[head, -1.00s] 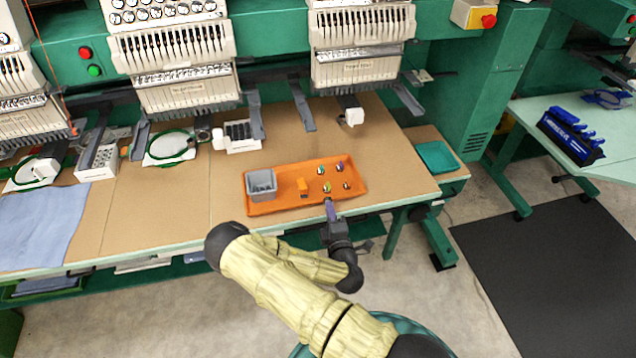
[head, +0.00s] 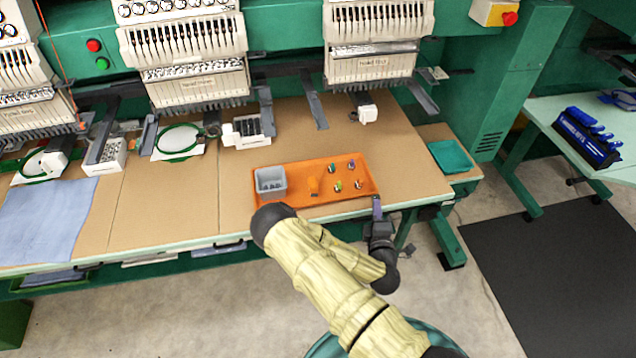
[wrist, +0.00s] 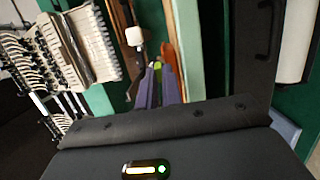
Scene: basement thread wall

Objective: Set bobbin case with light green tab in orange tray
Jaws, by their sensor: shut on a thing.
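The orange tray (head: 298,183) lies on the table near its front edge; part of it also shows in the wrist view (wrist: 168,58). My gripper (head: 377,203) is at the tray's front right corner in the head view. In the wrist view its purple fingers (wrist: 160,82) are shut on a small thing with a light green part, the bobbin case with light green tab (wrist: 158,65). Most of the case is hidden between the fingers, and I cannot make it out in the head view.
In the tray stand a grey bin (head: 270,181), a small orange piece (head: 313,185) and several small bobbin cases (head: 338,186) on the right side. Embroidery machine heads (head: 371,64) hang over the back of the table. A teal tray (head: 451,156) lies to the right.

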